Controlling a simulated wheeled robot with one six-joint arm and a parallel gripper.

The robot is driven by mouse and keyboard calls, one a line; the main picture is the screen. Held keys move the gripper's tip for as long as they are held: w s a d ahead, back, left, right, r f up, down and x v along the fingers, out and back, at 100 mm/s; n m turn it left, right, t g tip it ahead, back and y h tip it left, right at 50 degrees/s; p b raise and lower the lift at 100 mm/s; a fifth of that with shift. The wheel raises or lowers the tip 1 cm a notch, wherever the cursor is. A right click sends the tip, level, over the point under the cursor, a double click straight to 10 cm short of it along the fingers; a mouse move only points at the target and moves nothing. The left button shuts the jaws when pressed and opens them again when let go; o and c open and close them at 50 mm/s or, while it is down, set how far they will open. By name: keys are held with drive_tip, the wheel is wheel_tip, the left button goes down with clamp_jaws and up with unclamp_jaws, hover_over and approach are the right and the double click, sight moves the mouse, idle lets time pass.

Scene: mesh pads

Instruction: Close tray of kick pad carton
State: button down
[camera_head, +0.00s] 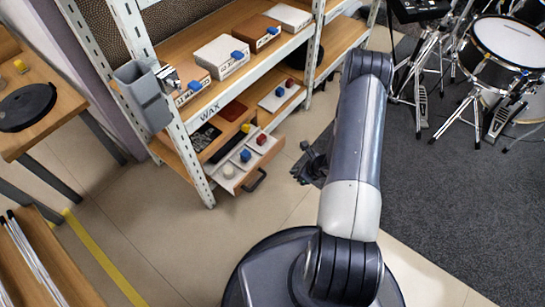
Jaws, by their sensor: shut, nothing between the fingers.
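A pulled-out tray (239,176) juts from the lower shelf of the rack, with a dark handle (257,181) on its front. In it sit a white round piece (228,171), a blue piece (245,155) and a red piece (262,139). I cannot read a label that marks this as the kick pad carton. My gripper (301,171) is shut and empty, right of the tray and apart from the handle. My forearm does not cover the tray.
The shelf rack (205,110) holds several labelled cartons above, one of them white (220,57). A grey bin (143,96) hangs on its post. A drum kit (505,45) stands on dark carpet at right. Bare floor (175,225) lies before the rack.

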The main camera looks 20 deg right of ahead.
wheel_tip(320, 180, up, 4)
drive_tip(key=f+m+t+y, duration=0.1)
drive_tip(key=t, duration=0.1)
drive_tip(key=b, duration=0.3)
approach(265, 157)
drive_tip(key=x, duration=0.3)
drive_tip(key=f+x, duration=0.1)
drive_tip(key=x, duration=0.1)
drive_tip(key=shift+s+d, duration=0.15)
drive_tip(key=shift+s, duration=0.05)
drive_tip(key=shift+w+a, duration=0.35)
drive_tip(key=shift+w, duration=0.2)
drive_tip(key=w+a+b, duration=0.1)
drive_tip(key=w+a, duration=0.1)
drive_tip(key=w, duration=0.1)
drive_tip(key=w+a+b, duration=0.2)
drive_tip(key=w+a, duration=0.1)
drive_tip(key=w+a+b, duration=0.2)
drive_tip(key=w, duration=0.2)
drive_tip(key=shift+w+a, duration=0.1)
drive_tip(key=shift+a, duration=0.1)
drive_tip(key=shift+d, duration=0.1)
